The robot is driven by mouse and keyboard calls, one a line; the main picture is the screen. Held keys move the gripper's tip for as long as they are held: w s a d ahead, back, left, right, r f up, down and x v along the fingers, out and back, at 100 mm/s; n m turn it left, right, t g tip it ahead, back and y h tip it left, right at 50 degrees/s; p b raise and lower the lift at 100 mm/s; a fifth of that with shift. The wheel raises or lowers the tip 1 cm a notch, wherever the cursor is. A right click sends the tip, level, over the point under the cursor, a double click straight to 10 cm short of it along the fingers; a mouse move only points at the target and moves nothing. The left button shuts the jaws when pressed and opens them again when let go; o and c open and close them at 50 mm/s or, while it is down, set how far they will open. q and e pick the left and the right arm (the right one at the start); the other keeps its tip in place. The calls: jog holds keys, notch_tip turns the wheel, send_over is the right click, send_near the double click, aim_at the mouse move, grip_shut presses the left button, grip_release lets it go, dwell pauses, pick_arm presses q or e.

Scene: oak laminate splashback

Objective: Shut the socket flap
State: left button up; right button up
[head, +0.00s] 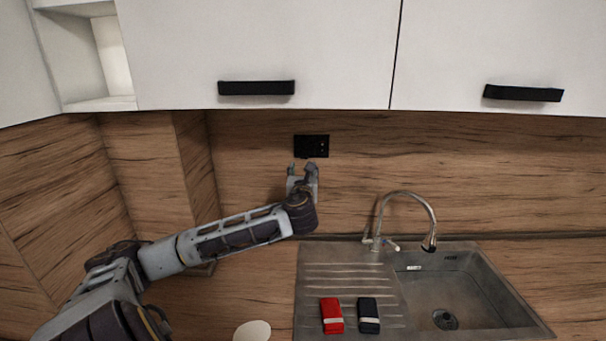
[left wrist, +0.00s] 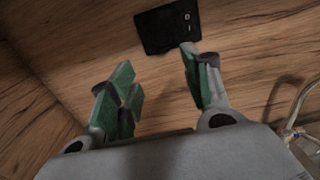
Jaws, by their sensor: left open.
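A black socket (head: 311,146) is set in the oak splashback below the wall cabinets. It also shows at the top of the left wrist view (left wrist: 168,27). It is dark and small, so I cannot tell how its flap stands. My left gripper (head: 303,168) is just below the socket in the head view, with its fingers pointing up toward it. In the left wrist view my left gripper (left wrist: 155,75) has its fingers spread apart with nothing between them. The right fingertip overlaps the socket's lower edge in that view; I cannot tell whether they touch. My right gripper is not in view.
A steel sink (head: 450,290) with a curved tap (head: 408,197) is at the lower right. A red item (head: 331,314) and a dark blue item (head: 368,314) lie on its drainer. White cabinets (head: 255,40) overhang the splashback. A pale round object (head: 252,331) is at the bottom.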

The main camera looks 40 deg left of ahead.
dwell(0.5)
pick_arm(q)
jog(key=v, duration=1.2)
dwell(0.9)
